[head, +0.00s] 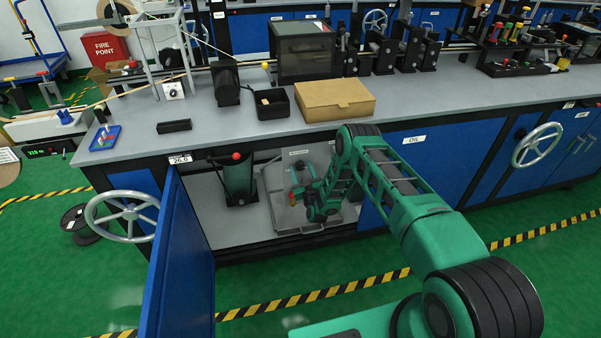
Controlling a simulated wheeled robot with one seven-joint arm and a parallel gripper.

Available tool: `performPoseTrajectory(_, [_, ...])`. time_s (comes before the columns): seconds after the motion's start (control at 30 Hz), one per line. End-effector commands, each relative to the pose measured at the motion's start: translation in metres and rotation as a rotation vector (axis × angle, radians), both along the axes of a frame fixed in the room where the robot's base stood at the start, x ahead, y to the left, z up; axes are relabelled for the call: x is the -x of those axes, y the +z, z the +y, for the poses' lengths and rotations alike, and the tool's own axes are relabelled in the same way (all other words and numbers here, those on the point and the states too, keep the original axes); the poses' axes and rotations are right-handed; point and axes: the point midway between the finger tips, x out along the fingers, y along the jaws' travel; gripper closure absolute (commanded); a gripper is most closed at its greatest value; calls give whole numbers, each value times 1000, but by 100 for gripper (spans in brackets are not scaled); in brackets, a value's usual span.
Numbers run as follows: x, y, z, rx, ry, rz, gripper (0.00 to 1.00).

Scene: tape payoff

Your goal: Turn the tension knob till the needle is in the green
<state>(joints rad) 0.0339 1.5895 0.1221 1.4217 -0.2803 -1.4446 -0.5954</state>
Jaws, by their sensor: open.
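A small white box (173,90) with a dark round mark on its front stands at the back left of the grey bench, below a pale frame. The mark may be the tension knob or a dial; it is too small to tell, and I cannot make out a needle or a green band. My gripper (298,192) is low in front of the open cabinet under the bench, far below and to the right of the white box. It is open, and I see nothing held in it. Its fingers are small and partly lost against the grey tray behind.
The bench (225,118) carries a black bin (227,85), a black open box (271,104) and a cardboard box (334,98). A blue door (181,265) stands open at left, near a handwheel (122,216). A green canister (237,180) and grey tray (287,222) sit inside the cabinet.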

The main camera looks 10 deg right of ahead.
Motion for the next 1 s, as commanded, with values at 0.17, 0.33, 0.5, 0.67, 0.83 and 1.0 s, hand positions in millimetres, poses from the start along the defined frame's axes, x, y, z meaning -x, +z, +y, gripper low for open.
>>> performPoseTrajectory(0.17, [0, 0, 0, 0, 0, 0, 71])
performPoseTrajectory(0.33, [0, 0, 0, 0, 0, 0, 89])
performPoseTrajectory(0.5, [0, 0, 0, -16, 0, 0, 89])
performPoseTrajectory(0.67, [1, 0, 0, -71, 0, 0, 89])
performPoseTrajectory(0.83, [1, -1, 0, -184, 0, 0, 89])
performPoseTrajectory(1.0, [1, -1, 0, -328, 0, 0, 89])
